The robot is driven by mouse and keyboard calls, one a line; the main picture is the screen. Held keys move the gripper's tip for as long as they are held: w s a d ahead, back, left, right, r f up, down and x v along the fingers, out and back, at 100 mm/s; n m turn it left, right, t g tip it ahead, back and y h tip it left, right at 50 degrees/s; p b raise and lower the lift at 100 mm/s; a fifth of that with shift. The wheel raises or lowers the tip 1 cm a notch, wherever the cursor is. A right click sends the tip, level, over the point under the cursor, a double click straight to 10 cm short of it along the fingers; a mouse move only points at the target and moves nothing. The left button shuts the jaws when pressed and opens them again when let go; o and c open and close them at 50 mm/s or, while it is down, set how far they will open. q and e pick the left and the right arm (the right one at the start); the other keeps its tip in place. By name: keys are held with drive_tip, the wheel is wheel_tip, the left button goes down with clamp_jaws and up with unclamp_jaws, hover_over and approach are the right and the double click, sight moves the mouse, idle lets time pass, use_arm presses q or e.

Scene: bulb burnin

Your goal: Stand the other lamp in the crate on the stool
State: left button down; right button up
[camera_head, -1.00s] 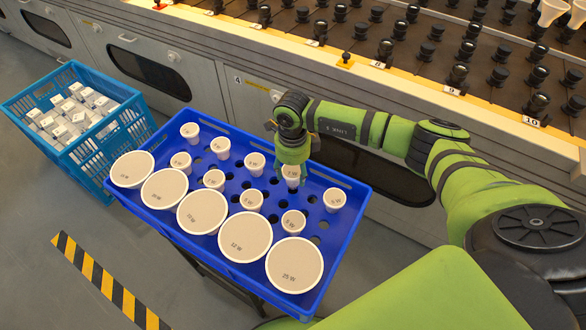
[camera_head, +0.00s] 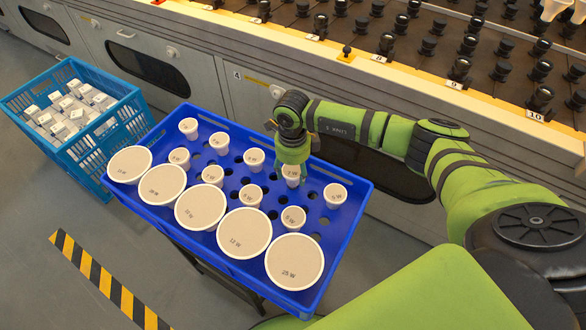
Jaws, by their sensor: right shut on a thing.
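The deep-blue crate (camera_head: 330,273) stands on dark legs, with most of its stand hidden beneath it. White lamps stand face up in its holes: large ones along the near side, such as the 25 W lamp (camera_head: 294,262), and small ones behind, such as one at the right (camera_head: 335,195). My right gripper (camera_head: 291,167) points down over the crate's back right part. It is shut on a small white lamp (camera_head: 291,181), upright at the level of the other small lamps. I cannot tell whether its base is seated in a hole. My left gripper is out of view.
A lighter blue crate (camera_head: 98,167) with white boxes (camera_head: 72,112) stands at the left. A long grey bench (camera_head: 215,75) with rows of black sockets runs behind; a pale lamp (camera_head: 553,8) shows at its top right. Striped floor tape (camera_head: 105,284) lies at front left.

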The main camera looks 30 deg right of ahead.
drive_tip(key=shift+f+b, duration=0.7)
drive_tip(key=shift+f, duration=0.3)
drive_tip(key=o, duration=1.3)
drive_tip(key=shift+r, duration=0.1)
drive_tip(key=shift+c, duration=0.2)
wheel_tip(320, 180, up, 12)
drive_tip(key=shift+r, duration=0.1)
